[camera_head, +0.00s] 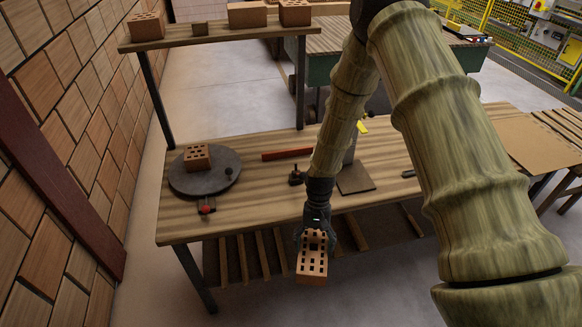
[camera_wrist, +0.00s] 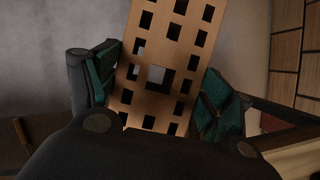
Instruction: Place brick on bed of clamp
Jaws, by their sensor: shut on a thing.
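My gripper (camera_head: 315,230) is shut on an orange-brown perforated brick (camera_head: 311,268). It holds the brick in the air in front of the workbench's front edge. In the wrist view the brick (camera_wrist: 163,62) sits tilted between green-padded fingers (camera_wrist: 160,85), its holed face towards the camera. On the bench a dark flat plate (camera_head: 356,179) with an upright plate behind it lies right of my forearm; it may be the clamp's bed, but I cannot tell. A small black fixture (camera_head: 296,175) stands left of my forearm, which hides part of this area.
A second brick (camera_head: 197,157) rests on a round dark turntable (camera_head: 204,178) at the bench's left. A red bar (camera_head: 287,154) lies mid-bench. A raised shelf (camera_head: 225,34) behind carries several bricks. A slatted lower shelf (camera_head: 250,258) is under the wooden bench (camera_head: 250,206). A brick wall (camera_head: 75,100) stands left.

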